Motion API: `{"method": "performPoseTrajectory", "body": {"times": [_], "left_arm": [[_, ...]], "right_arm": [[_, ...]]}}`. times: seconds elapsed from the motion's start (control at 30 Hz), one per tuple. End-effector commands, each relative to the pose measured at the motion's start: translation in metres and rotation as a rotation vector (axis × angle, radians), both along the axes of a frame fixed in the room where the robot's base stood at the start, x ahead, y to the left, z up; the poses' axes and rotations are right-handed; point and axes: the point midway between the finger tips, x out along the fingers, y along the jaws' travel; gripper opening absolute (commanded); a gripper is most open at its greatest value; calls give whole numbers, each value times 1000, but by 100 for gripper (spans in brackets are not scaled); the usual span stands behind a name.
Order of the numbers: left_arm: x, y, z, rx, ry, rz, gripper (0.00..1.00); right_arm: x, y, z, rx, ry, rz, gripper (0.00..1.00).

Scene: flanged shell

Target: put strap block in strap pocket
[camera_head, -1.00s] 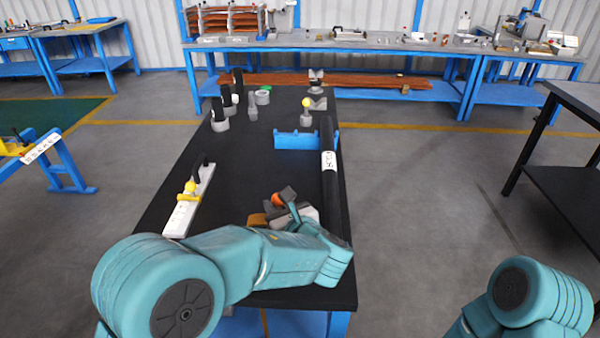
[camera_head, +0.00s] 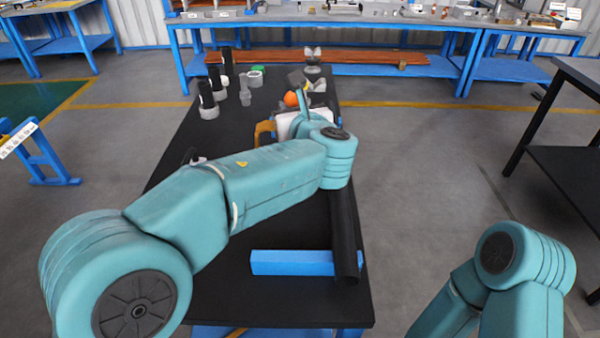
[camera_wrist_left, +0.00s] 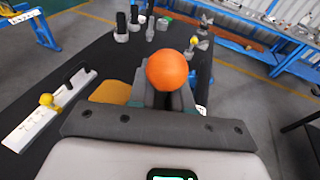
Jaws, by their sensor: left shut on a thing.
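My left gripper (camera_head: 300,104) is over the far half of the black table, its arm reaching in from the left. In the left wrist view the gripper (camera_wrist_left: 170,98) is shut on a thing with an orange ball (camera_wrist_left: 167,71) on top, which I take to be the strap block. The orange ball also shows in the head view (camera_head: 291,99). The held thing's lower part is hidden by the ball and fingers. I cannot make out the strap pocket. My right gripper is out of view; only part of the right arm shows at the lower right.
A black tube (camera_head: 345,235) lies along the table's right side, at a blue support (camera_head: 292,263). Black and grey cylindrical parts (camera_head: 208,102) stand at the far left. A white bar with a yellow knob (camera_wrist_left: 32,125) lies left. A yellow-balled part (camera_wrist_left: 194,40) stands ahead.

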Motion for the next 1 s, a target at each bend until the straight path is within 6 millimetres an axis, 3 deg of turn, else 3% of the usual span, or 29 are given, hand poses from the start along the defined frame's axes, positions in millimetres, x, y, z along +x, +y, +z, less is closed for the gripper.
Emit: {"method": "performPoseTrajectory", "body": {"times": [0.3, 0.43, 0.9, 1.0], "left_arm": [[-5, 0, -95, 5, 7, 0, 0], [-5, 1, -126, 4, 5, 0, 0], [-1, 2, -190, 1, 4, 1, 0], [0, 2, -193, 0, 0, 0, 0]], "right_arm": [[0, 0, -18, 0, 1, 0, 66], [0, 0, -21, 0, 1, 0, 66], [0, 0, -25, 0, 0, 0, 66], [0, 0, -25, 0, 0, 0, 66]]}}
